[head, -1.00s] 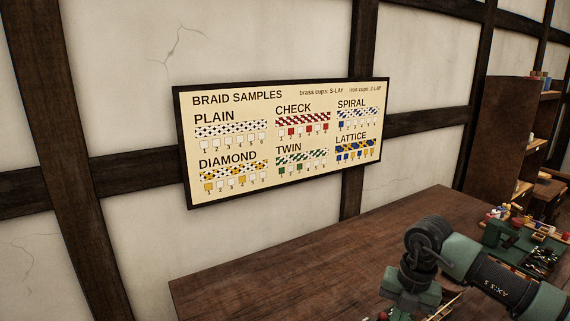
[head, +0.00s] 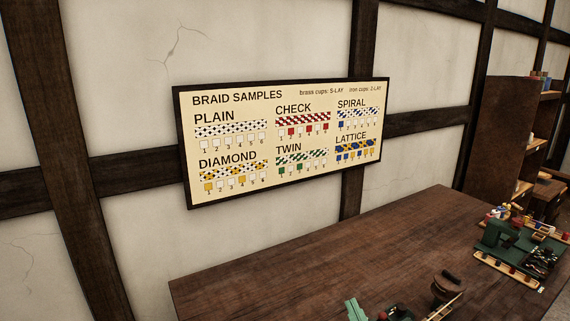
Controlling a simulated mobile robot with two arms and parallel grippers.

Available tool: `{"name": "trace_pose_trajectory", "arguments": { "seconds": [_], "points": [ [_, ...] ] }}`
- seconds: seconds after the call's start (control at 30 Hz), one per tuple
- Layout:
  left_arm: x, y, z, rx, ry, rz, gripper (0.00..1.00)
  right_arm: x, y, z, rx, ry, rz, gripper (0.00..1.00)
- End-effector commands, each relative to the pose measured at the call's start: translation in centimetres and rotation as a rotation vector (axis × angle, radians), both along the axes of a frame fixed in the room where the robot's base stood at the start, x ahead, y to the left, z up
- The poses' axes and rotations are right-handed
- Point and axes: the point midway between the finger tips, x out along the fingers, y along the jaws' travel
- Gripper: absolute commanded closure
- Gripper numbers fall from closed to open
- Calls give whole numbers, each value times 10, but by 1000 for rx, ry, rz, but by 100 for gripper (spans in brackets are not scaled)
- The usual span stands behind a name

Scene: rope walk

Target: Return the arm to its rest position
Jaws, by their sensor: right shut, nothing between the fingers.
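The rest of my right arm is below the picture. My left gripper and left arm are not in view.
A round brown wooden object (head: 447,288) with a dark top stands on the table, by a pale strip. A green workstation (head: 500,236) with small coloured pieces is at right. A braid samples board (head: 285,140) hangs on the wall. The table's left part is clear.

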Motion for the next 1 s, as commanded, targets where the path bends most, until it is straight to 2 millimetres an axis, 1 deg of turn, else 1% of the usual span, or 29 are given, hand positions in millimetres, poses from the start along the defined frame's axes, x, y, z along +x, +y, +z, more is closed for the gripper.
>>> {"name": "trace_pose_trajectory", "arguments": {
  "seconds": [0.03, 0.07, 0.1, 0.17, 0.2, 0.27, 0.3, 0.37, 0.4, 0.47, 0.5, 0.57, 0.6, 0.73, 0.8, 0.87, 0.97, 1.0],
  "points": [
    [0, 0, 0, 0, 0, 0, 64, -17, -18, -33, 33, 136, -67, 100],
    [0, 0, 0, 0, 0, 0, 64, -27, -27, -51, 45, 216, -101, 100],
    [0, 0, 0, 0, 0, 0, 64, -43, -38, -74, 59, 318, -140, 100],
    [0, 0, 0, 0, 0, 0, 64, -70, -50, -106, 75, 465, -184, 100],
    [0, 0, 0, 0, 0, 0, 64, -88, -56, -123, 83, 552, -204, 100],
    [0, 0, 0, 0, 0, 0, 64, -114, -62, -144, 91, 667, -225, 100],
    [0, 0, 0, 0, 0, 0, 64, -130, -64, -155, 95, 734, -234, 100],
    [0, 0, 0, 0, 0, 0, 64, -153, -66, -169, 99, 824, -241, 100],
    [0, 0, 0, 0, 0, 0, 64, -167, -67, -177, 102, 879, -245, 100],
    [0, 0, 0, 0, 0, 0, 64, -188, -68, -187, 106, 956, -246, 100],
    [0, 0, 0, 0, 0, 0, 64, -202, -68, -192, 109, 1006, -246, 100],
    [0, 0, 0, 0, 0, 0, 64, -221, -68, -199, 110, 1072, -243, 100],
    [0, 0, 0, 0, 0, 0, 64, -234, -68, -203, 113, 1117, -240, 100],
    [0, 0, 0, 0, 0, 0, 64, -276, -66, -212, 116, 1257, -225, 100],
    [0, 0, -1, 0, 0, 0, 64, -265, -66, -235, 111, 1256, -227, 100],
    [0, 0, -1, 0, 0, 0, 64, -261, -65, -251, 109, 1260, -226, 100],
    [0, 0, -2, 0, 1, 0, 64, -257, -64, -280, 107, 1271, -227, 100],
    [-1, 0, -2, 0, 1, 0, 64, -256, -64, -293, 105, 1276, -227, 100]
  ]
}}
